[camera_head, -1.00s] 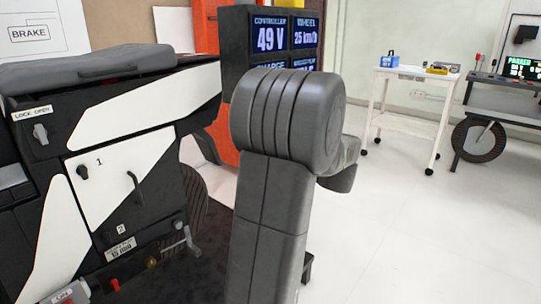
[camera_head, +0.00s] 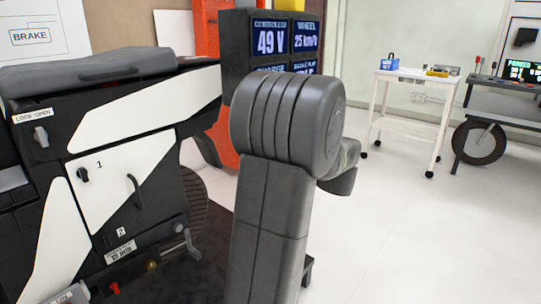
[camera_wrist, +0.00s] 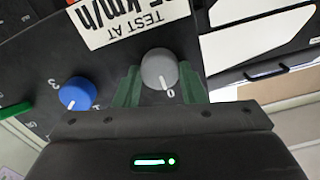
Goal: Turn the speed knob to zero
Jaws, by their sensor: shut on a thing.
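In the wrist view a grey round knob (camera_wrist: 159,68) with a white pointer line sits on a dark panel. The line points toward a printed 0 beside the knob. My gripper (camera_wrist: 160,90) has its two green fingers on either side of this knob, shut on it. An upside-down "TEST AT" km/h label (camera_wrist: 130,20) lies next to the knob. In the head view my arm hides the gripper and the knob. A display (camera_head: 270,42) there reads 49 V and 25 km/h, with lower readings partly covered by my arm.
A blue knob (camera_wrist: 77,93) with numbers around it is left of the grey knob. A black and white vehicle (camera_head: 110,180) stands at left in the head view. A white cart (camera_head: 415,78) is at back right, with open floor before it.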

